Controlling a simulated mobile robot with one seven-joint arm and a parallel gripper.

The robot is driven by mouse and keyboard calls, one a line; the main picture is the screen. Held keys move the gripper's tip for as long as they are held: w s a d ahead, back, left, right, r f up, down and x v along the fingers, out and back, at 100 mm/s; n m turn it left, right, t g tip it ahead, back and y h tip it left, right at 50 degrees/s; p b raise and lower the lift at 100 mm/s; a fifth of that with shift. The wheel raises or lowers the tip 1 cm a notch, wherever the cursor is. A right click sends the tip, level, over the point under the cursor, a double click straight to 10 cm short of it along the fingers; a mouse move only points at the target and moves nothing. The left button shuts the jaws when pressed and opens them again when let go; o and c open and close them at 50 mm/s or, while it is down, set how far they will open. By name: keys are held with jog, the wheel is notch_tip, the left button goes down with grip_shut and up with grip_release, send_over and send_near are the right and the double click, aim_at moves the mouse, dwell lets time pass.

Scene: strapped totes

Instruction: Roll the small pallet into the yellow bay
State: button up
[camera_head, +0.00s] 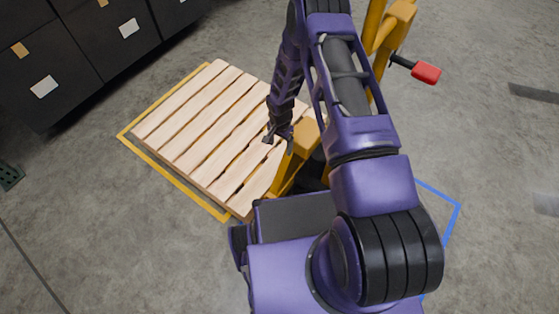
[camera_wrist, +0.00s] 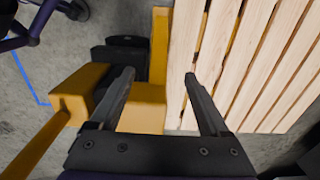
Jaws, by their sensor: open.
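The small pallet (camera_head: 205,115), made of pale wooden slats, lies over the yellow bay (camera_head: 165,177). The bay's yellow outline shows along the pallet's left and lower-left sides in the head view; my arm hides the right side. A yellow wheeled truck (camera_head: 287,175) stands against the pallet's right end, with a red-ended handle (camera_head: 426,73). My gripper (camera_head: 279,136) is open above the pallet's right part, near the truck. In the wrist view my open fingers (camera_wrist: 159,75) sit over the truck's yellow body (camera_wrist: 145,105), with the slats (camera_wrist: 245,60) to the right. Nothing is between them.
Black totes (camera_head: 75,50) with pale labels stand at the upper left, close to the pallet. A blue floor outline (camera_head: 449,222) shows at the right, partly hidden by my arm. The concrete floor at the right is mostly clear.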

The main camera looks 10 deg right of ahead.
aim_at(280, 159)
notch_tip(280, 159, down, 11)
jog(key=shift+f+b, duration=0.1)
jog(key=shift+b, duration=0.8)
jog(key=shift+w, duration=0.1)
grip_shut()
dwell(0.7)
